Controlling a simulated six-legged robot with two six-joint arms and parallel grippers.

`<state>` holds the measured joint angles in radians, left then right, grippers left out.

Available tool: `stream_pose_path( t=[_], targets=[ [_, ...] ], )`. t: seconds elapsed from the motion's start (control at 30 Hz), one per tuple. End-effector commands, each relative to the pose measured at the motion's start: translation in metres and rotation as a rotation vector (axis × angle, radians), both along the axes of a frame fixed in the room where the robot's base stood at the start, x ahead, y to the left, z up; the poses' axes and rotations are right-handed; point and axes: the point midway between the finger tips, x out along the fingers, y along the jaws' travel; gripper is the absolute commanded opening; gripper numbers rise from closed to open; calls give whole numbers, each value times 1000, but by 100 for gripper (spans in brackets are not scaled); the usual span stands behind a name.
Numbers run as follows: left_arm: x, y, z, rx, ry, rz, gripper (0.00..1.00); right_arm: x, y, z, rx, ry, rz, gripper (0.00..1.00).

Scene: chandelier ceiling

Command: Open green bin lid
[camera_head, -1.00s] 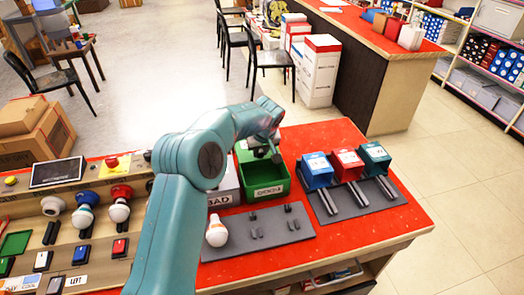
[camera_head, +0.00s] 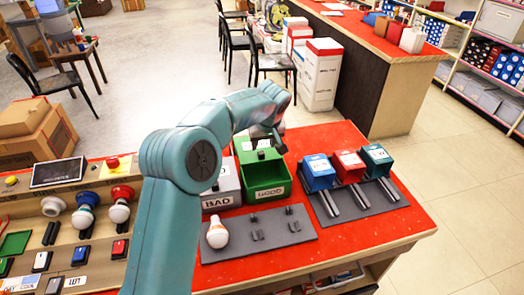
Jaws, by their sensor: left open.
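The green bin (camera_head: 266,181) stands on the red table, just right of the grey bin marked BAD. It has a white label on its front, and a small dark knob shows at its top. My left gripper (camera_head: 272,143) is open and empty over the back of the green bin. I cannot tell if it touches the lid. My right gripper is out of view.
The grey bin (camera_head: 220,192) stands close on the left. A light bulb (camera_head: 217,235) lies on a grey mat (camera_head: 262,238) in front. Blue (camera_head: 318,172), red (camera_head: 347,167) and teal (camera_head: 376,160) boxes stand to the right. A control panel with bulbs is at left.

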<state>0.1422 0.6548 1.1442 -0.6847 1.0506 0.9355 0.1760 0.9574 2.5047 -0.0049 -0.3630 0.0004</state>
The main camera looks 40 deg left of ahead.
Motion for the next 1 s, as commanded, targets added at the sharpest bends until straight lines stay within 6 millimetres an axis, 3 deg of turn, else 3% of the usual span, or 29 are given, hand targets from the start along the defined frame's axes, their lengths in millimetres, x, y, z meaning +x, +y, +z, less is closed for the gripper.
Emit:
stream_pose_path(
  t=[0.2, 0.4, 0.6, 1.0],
  targets=[
    [-14, -18, 54, 0, -5, -1, 49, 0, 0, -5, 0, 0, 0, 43],
    [-23, -28, 85, 0, -3, -1, 49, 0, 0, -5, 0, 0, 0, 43],
    [-26, -31, 96, 0, -1, 0, 49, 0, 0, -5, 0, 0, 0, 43],
    [-26, -31, 95, -1, -1, 0, 49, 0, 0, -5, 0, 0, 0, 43]
  ],
)
